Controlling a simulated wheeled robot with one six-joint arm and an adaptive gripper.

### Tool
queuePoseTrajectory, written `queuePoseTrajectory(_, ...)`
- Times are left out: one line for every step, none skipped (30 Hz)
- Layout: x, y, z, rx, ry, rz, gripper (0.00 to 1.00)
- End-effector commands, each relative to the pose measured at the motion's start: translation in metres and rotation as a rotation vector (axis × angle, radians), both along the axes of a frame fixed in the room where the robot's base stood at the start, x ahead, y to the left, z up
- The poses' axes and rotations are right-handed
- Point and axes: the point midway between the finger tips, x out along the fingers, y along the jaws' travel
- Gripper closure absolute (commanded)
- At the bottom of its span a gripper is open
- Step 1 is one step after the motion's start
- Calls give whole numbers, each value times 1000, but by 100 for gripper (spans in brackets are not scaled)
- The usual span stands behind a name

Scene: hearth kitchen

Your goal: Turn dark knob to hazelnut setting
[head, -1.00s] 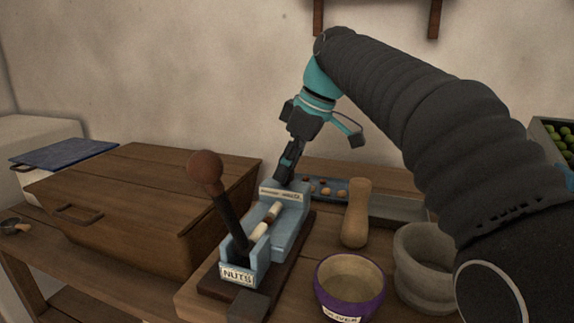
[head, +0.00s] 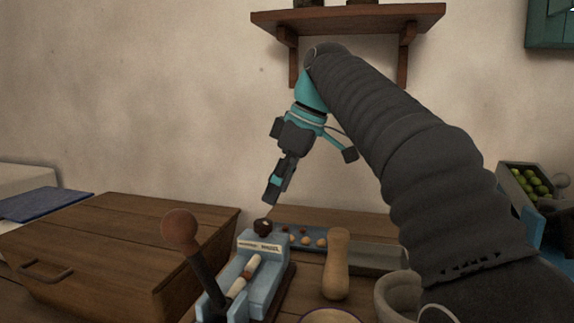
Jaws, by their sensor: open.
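The dark knob (head: 263,227) is a small round dark piece on the far end of the light blue nut device (head: 262,274). A white label strip with lettering too small to read sits just in front of it. My gripper (head: 272,196) hangs above the knob, pointing down, and is open and empty. It appears apart from the knob, with a small gap in the picture. The device's lever with a brown ball (head: 181,229) leans up at the near left.
A wooden chest (head: 120,250) stands left of the device. A wooden pestle (head: 337,265), a stone mortar (head: 398,292) and a bowl rim (head: 328,316) stand to the right. A tray of nuts (head: 301,238) lies behind. A wall shelf (head: 345,17) is above.

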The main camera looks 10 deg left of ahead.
Motion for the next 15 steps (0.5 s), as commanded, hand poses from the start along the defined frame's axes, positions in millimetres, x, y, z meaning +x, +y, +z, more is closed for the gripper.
queuePoseTrajectory(1, -3, 7, 2, -3, -1, 38)
queuePoseTrajectory(1, -5, 11, 1, -2, -2, 38)
queuePoseTrajectory(1, -7, 16, 1, -2, -2, 38)
queuePoseTrajectory(0, -9, 20, 1, -2, -2, 38)
queuePoseTrajectory(1, -10, 23, 1, -2, -2, 38)
queuePoseTrajectory(1, -11, 26, 0, -1, -1, 38)
queuePoseTrajectory(1, -11, 29, 1, -1, -1, 38)
queuePoseTrajectory(1, -13, 31, 0, 0, -1, 38)
queuePoseTrajectory(0, -14, 34, 0, -1, -1, 38)
queuePoseTrajectory(0, -15, 36, 0, -1, 0, 38)
queuePoseTrajectory(0, -16, 38, 0, 0, 0, 38)
queuePoseTrajectory(0, -16, 40, 0, -1, 0, 38)
queuePoseTrajectory(0, -17, 41, 0, -1, 0, 38)
queuePoseTrajectory(0, -18, 42, -1, 0, -1, 38)
queuePoseTrajectory(-1, -18, 43, -1, 1, -1, 38)
